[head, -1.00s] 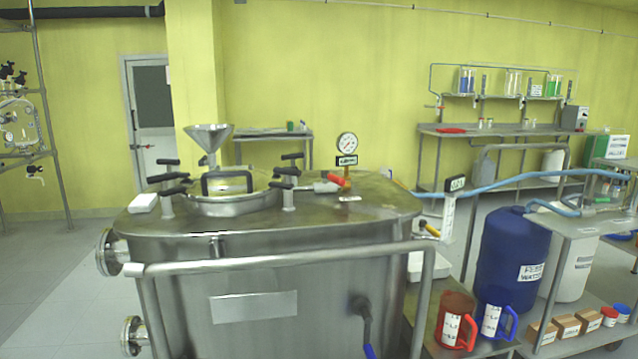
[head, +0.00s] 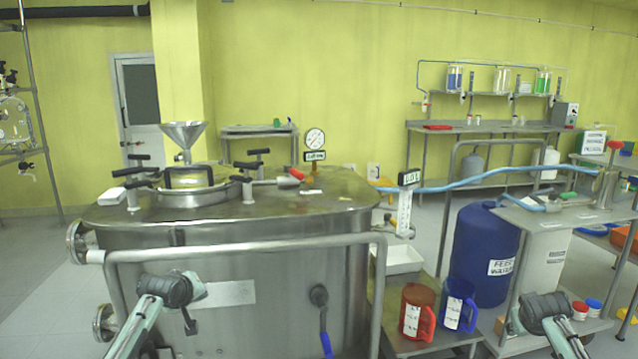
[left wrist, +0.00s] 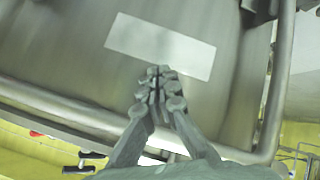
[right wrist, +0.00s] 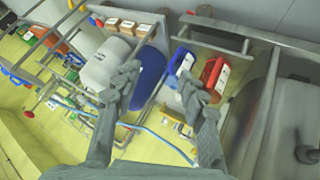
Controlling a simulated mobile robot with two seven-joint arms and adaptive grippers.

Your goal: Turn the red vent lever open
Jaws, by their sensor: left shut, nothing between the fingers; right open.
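The red vent lever (head: 297,174) sits on top of the steel vessel (head: 330,197), at the end of a short grey fitting behind the front rail. A round gauge (head: 315,139) stands just behind it. My left gripper is low in front of the vessel, below the lid and well apart from the lever; in the left wrist view its fingers (left wrist: 159,82) are shut and empty before the vessel's blank plate (left wrist: 160,46). My right gripper (right wrist: 158,82) is open and empty in the right wrist view. In the head view my right arm is at the lower right, its fingers not clearly visible.
A steel rail (head: 240,247) runs across the vessel's front. A funnel (head: 182,135) and several black clamp handles crowd the lid. Red (head: 417,312) and blue (head: 459,305) jugs stand on a low shelf to the right, near a blue drum (head: 484,256) and a blue hose (head: 480,182).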

